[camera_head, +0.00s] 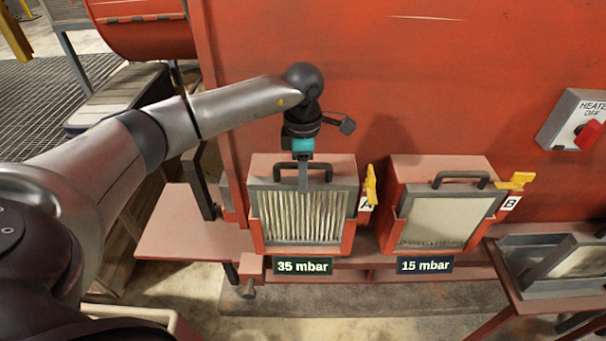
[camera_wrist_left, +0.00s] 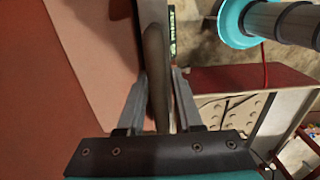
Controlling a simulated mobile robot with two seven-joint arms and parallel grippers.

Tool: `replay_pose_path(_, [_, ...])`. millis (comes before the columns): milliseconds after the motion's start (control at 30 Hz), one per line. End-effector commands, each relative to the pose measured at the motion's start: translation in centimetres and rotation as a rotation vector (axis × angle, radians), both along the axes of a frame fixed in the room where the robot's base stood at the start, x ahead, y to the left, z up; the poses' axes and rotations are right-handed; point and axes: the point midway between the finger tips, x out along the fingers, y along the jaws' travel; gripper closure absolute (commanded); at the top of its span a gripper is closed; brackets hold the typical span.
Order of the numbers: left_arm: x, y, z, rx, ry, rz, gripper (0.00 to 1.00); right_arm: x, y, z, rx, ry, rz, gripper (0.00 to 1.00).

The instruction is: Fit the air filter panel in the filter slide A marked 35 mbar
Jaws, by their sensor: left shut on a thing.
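The pleated air filter panel (camera_head: 302,217) in a dark grey frame is in filter slide A (camera_head: 254,229), above the 35 mbar sign (camera_head: 303,266). Its pleats are pale with dark streaks. My left gripper (camera_head: 303,186) is shut on the handle at the panel's top edge. In the left wrist view the handle bar (camera_wrist_left: 155,75) runs between the two fingers. I cannot tell whether the panel is fully seated. Slide A's yellow latch (camera_head: 371,186) stands upright at its right side. My right gripper is not in view.
Slide B (camera_head: 386,236) beside it holds a smoother pale panel (camera_head: 437,221), over a 15 mbar sign (camera_head: 425,265); its yellow latch (camera_head: 516,181) lies sideways. Another framed panel (camera_head: 583,262) lies in a tray at the right. A heater switch box (camera_head: 572,119) is on the red wall.

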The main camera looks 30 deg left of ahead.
Motion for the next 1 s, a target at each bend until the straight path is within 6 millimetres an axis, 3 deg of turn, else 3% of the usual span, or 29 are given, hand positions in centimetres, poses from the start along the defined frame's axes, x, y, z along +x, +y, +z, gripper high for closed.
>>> replay_pose_path(600, [0.1, 0.0, -1.5, -0.001, -0.003, 0.000, 1.00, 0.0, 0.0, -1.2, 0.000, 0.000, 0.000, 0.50])
replay_pose_path(633, [0.1, 0.0, -1.5, -0.001, -0.003, 0.000, 0.64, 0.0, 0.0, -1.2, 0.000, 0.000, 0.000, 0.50])
replay_pose_path(933, [0.0, 0.0, -1.4, 0.000, -0.001, 0.000, 0.31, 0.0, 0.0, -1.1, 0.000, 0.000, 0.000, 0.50])
replay_pose_path(1000, [0.0, 0.0, -1.5, 0.000, -0.001, 0.000, 0.30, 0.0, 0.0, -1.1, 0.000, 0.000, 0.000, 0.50])
